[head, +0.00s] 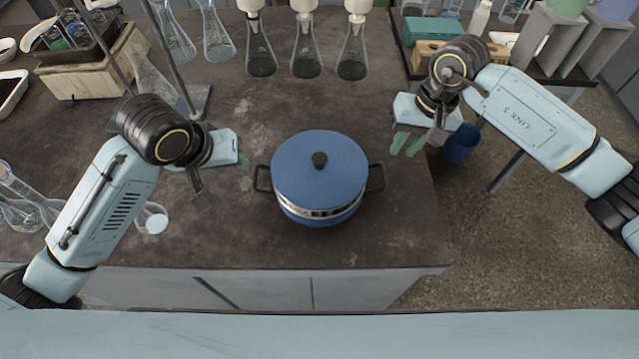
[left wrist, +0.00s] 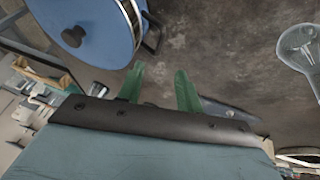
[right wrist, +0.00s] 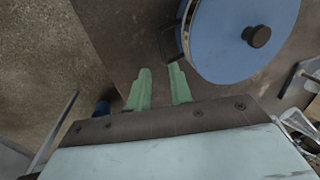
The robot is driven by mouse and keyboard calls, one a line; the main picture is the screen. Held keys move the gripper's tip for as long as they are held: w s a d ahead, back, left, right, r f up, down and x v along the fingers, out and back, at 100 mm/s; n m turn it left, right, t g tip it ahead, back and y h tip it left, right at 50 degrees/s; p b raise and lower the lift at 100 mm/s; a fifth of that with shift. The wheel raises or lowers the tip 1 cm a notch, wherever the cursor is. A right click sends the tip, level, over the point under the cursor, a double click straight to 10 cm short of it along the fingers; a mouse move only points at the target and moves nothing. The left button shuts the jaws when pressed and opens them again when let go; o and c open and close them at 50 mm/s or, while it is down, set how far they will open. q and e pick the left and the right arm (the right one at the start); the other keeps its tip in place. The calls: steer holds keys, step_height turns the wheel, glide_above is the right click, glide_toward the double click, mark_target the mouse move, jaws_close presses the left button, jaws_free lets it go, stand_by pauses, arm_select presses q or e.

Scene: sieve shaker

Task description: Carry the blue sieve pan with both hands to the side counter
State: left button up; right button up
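The blue sieve pan (head: 322,172) stands upright on the dark counter, with its lid, a black knob and a dark loop handle on each side. My left gripper (head: 246,164) is to the left of the pan, apart from the left handle (head: 262,178). In the left wrist view its green fingers (left wrist: 160,90) are spread and empty, with the pan (left wrist: 95,30) beyond them. My right gripper (head: 406,144) is up and to the right of the pan, apart from the right handle (head: 377,177). In the right wrist view its fingers (right wrist: 158,85) are apart and empty beside the pan (right wrist: 235,40).
Several flasks (head: 305,55) stand behind the pan. A metal stand (head: 185,100) and glassware (head: 150,217) are on the left. At the right, across a floor gap, is a side counter (head: 540,75) with a teal box (head: 428,30) and grey stands. A blue bucket (head: 461,146) is below.

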mark_target(254, 176)
steer(key=shift+a, duration=0.1)
